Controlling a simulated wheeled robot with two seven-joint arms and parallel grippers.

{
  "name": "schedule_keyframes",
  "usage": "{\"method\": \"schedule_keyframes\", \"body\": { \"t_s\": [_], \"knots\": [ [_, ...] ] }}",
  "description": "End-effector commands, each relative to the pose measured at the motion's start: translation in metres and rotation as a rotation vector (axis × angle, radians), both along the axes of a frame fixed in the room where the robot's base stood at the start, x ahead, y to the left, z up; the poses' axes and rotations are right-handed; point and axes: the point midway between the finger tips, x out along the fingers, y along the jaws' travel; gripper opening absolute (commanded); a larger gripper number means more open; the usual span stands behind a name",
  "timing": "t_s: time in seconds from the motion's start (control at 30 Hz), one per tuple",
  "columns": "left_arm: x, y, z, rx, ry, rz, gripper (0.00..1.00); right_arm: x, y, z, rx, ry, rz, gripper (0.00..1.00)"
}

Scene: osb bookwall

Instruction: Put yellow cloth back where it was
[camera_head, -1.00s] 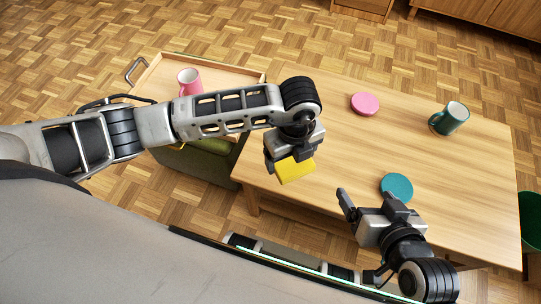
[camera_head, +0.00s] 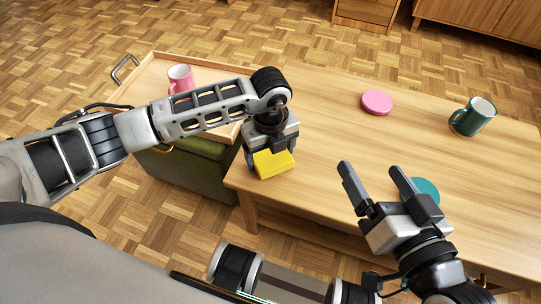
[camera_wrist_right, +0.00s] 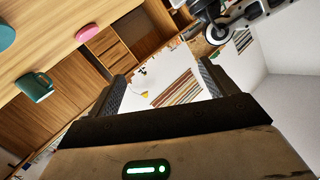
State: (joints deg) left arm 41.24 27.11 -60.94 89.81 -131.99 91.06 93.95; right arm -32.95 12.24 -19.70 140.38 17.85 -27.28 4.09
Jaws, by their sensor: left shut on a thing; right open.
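The yellow cloth (camera_head: 275,165) is a small folded block near the left front corner of the wooden table (camera_head: 310,120) in the head view. My left gripper (camera_head: 269,161) is shut on it from above. I cannot tell whether the cloth touches the tabletop or hangs just above it. My right gripper (camera_head: 371,172) is open and empty at the table's front edge, with its fingers pointing away from me. Its fingers also show apart in the right wrist view (camera_wrist_right: 162,84), with nothing between them.
A pink coaster (camera_head: 376,102) and a green mug (camera_head: 472,117) stand at the back right. A teal coaster (camera_head: 426,188) lies partly behind my right gripper. A wooden tray (camera_head: 150,77) with a pink mug (camera_head: 180,78) sits left, above a green seat (camera_head: 190,165). The table's middle is clear.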

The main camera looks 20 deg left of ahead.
Motion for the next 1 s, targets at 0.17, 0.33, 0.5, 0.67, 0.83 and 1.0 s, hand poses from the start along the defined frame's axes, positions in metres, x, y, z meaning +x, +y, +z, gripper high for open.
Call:
{"method": "schedule_keyframes", "body": {
  "t_s": [0.17, 0.33, 0.5, 0.67, 0.83, 1.0],
  "knots": [
    [0.0, 0.0, 0.002, -0.001, -0.001, 0.0, 0.63, 0.0, 0.0, 0.001, 0.0, 0.0, 0.0, 0.85],
    [0.0, 0.0, -0.003, 0.0, 0.0, 0.0, 0.84, 0.0, 0.0, 0.001, 0.008, 0.0, 0.001, 0.85],
    [0.0, 0.0, -0.002, 0.0, 0.0, 0.0, 1.0, 0.0, 0.0, 0.001, 0.007, 0.001, 0.001, 0.85],
    [0.0, 0.0, 0.001, 0.0, 0.0, 0.0, 1.0, 0.0, 0.0, 0.003, 0.004, -0.001, 0.001, 0.85],
    [0.001, 0.0, 0.023, 0.0, -0.004, -0.001, 1.0, 0.001, -0.001, 0.01, -0.026, -0.006, -0.004, 0.85],
    [0.001, -0.001, 0.062, -0.001, -0.005, -0.001, 1.0, -0.003, -0.007, -0.003, -0.121, 0.025, -0.005, 0.85]
  ]
}}
